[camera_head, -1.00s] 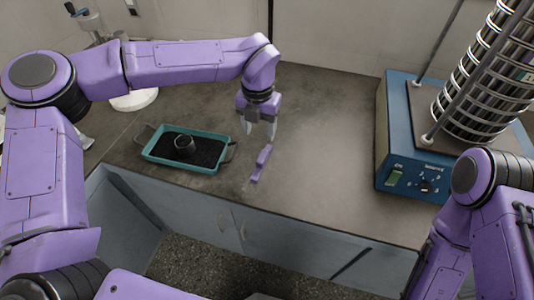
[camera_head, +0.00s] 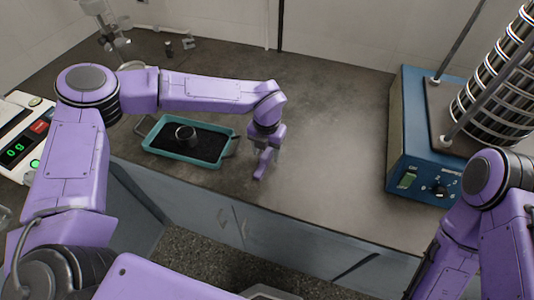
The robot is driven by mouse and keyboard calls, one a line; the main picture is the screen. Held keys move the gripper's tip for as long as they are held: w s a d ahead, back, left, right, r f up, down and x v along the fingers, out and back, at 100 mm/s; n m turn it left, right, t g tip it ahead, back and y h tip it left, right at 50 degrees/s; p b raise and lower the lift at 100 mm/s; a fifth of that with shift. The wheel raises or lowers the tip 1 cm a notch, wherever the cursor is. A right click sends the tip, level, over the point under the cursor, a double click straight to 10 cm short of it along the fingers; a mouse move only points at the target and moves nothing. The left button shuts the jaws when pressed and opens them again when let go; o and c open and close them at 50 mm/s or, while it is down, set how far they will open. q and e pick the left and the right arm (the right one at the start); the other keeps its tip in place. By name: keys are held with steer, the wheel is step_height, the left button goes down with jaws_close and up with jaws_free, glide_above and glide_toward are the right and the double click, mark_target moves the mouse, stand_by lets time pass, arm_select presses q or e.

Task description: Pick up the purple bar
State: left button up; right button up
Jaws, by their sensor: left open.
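The purple bar (camera_head: 262,169) lies on the grey bench top, right of the teal tray. My left gripper (camera_head: 265,156) points down right over the bar, with its open fingers low at the bar's far part. The near end of the bar shows below the fingers. The fingers partly hide the rest, and I cannot tell whether they touch it. My right arm shows at the lower right, but its gripper is out of view.
A scale (camera_head: 22,140) is at the left. The bench between bar and shaker is clear.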

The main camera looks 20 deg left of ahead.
arm_select(q)
steer(key=shift+f, duration=0.45)
jaws_close()
steer(key=shift+r, duration=0.1)
